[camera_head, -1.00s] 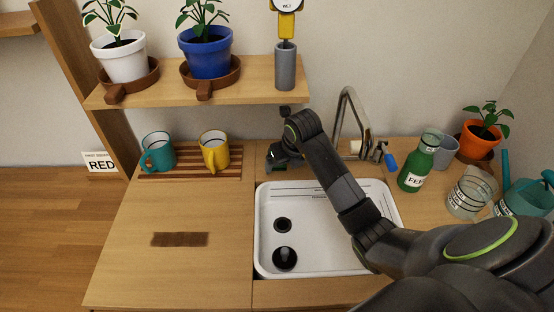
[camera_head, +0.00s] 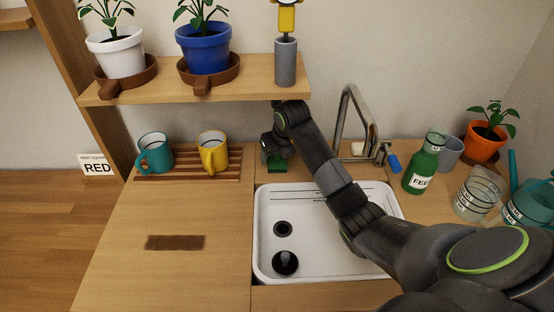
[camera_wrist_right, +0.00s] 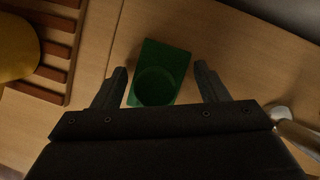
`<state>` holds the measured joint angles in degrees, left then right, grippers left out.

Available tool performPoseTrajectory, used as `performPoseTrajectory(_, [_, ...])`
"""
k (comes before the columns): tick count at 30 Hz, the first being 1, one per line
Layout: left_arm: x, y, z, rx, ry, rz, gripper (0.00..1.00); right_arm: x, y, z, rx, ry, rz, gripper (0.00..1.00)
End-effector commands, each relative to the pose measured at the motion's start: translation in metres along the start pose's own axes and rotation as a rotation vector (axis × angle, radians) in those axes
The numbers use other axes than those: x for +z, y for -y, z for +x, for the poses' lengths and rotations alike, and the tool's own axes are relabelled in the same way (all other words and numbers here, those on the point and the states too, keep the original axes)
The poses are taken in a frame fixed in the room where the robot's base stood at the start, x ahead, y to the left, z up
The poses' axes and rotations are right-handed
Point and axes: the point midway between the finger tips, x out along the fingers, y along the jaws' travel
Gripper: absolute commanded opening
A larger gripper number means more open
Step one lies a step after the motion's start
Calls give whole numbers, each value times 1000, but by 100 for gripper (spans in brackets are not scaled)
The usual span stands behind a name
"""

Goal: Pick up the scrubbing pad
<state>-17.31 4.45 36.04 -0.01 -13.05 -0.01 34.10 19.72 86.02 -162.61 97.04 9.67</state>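The scrubbing pad is a green block (camera_wrist_right: 165,62) on the wooden counter behind the sink. It also shows in the head view (camera_head: 277,164), partly hidden by my right gripper. My right gripper (camera_wrist_right: 158,85) is open in the right wrist view, with one finger on each side of the pad's near part. The fingers look apart from the pad. A darker round patch shows on the pad's near half. In the head view my right gripper (camera_head: 275,154) is just above the pad. My left gripper is not in view.
The white sink (camera_head: 262,235) lies in front of the pad. A slatted rack (camera_head: 225,171) with teal (camera_head: 155,152) and yellow (camera_head: 213,152) mugs is to its left. The faucet (camera_head: 345,110) stands to the right. A wooden shelf (camera_head: 150,92) hangs above.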

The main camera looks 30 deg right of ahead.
Motion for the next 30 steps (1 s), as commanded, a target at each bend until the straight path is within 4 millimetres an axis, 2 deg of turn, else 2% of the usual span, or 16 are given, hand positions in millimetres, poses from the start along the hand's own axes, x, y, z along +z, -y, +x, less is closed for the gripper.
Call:
performPoseTrajectory(1, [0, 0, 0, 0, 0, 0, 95, 0, 0, 0, 0, 0, 0, 61])
performPoseTrajectory(6, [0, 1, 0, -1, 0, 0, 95, 0, 0, 0, 0, -1, 0, 38])
performPoseTrajectory(7, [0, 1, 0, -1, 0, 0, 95, 0, 0, 0, 0, -1, 0, 36])
performPoseTrajectory(17, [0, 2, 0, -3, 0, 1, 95, 0, 0, 0, 0, 0, 0, 36])
performPoseTrajectory(19, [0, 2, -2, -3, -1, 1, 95, 0, 0, -1, 0, 0, 0, 32])
performPoseTrajectory(26, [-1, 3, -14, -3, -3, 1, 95, 7, 0, -16, 0, 0, 0, 31])
performPoseTrajectory(30, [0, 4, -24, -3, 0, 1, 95, -9, 0, -23, 0, -3, -1, 31])
